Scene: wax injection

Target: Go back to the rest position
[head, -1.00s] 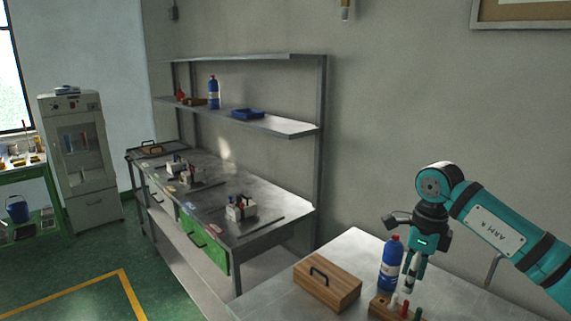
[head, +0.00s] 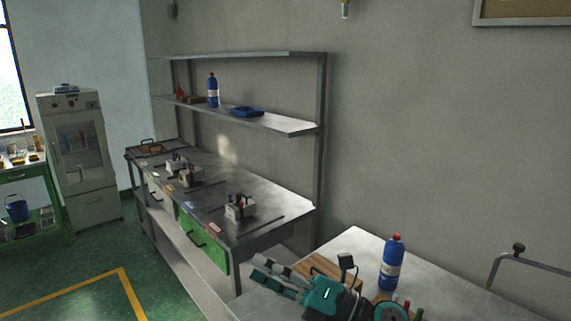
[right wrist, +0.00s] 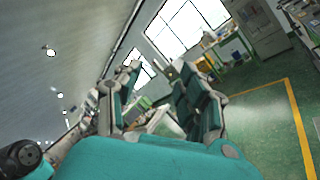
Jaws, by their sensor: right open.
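My right gripper (head: 258,270) is low in the head view, over the front of the near metal table, with its fingers pointing left. In the right wrist view its two fingers (right wrist: 155,68) are spread apart with nothing between them. It partly covers the wooden box (head: 322,266) on that table. A blue bottle with a red cap (head: 391,262) stands upright behind and right of the gripper. My left gripper is not in view.
A long metal bench (head: 265,225) with a shelf above stands at centre left, holding several small tool holders. A white cabinet (head: 95,208) stands farther left. Green floor with a yellow line (head: 132,295) is open at lower left. A metal rail (head: 530,262) is at right.

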